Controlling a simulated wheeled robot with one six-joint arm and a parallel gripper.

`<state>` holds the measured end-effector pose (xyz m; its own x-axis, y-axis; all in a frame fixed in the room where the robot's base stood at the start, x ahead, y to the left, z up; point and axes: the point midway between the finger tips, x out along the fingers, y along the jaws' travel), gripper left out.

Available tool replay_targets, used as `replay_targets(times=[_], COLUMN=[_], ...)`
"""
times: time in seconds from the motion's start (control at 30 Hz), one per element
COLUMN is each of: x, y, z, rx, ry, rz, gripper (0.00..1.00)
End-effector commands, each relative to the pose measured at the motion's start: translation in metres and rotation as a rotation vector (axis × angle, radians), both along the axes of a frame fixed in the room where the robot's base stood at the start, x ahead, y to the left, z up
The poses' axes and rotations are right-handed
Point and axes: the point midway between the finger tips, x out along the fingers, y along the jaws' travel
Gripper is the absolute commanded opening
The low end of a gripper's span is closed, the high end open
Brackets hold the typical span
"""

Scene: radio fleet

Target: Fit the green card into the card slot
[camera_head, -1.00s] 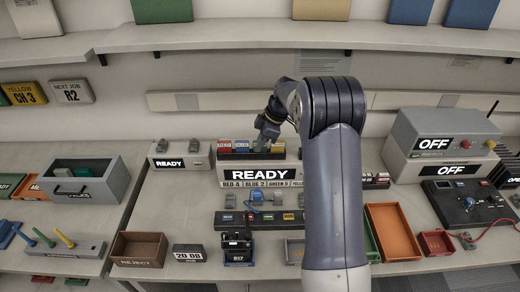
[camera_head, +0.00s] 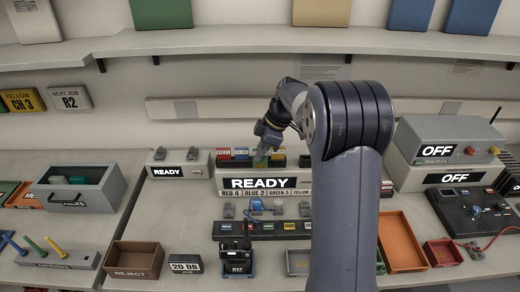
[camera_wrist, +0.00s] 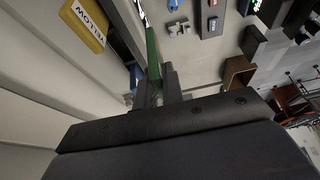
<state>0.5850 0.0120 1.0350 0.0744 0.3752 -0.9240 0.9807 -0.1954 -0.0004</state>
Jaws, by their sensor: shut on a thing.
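My gripper (camera_head: 264,148) is shut on the green card (camera_head: 261,160), over the box (camera_head: 222,183) whose front reads READY. The wrist view shows the green card (camera_wrist: 153,50) edge-on between the fingers (camera_wrist: 160,88). A red card (camera_head: 223,153) and a blue card (camera_head: 240,153) stand to its left on the box, and a yellow card (camera_head: 278,156) to its right. The yellow card also shows in the wrist view (camera_wrist: 84,24). I cannot make out the card slot, nor tell whether the green card's lower edge is in it or above it.
A dark strip (camera_head: 290,227) with several coloured labels and a small black radio (camera_head: 235,258) stand in front of the box. A brown REJECT bin (camera_head: 133,260) is front left. An orange tray (camera_head: 402,240) lies right of my arm. A wall shelf (camera_head: 250,38) runs above.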

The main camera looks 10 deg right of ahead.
Motion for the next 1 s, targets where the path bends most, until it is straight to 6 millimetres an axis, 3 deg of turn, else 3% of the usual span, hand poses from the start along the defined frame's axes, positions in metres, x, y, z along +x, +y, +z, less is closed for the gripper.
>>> replay_targets(times=[0.3, 0.6, 1.0], x=[-0.061, -0.107, -0.130], y=[0.012, 0.021, 0.026], z=[-0.003, -0.002, 0.000], rx=[0.001, 0.001, 0.000], ry=[-0.001, -0.002, 0.000], rz=[0.001, 0.000, 0.001], gripper=[0.00, 0.00, 0.00])
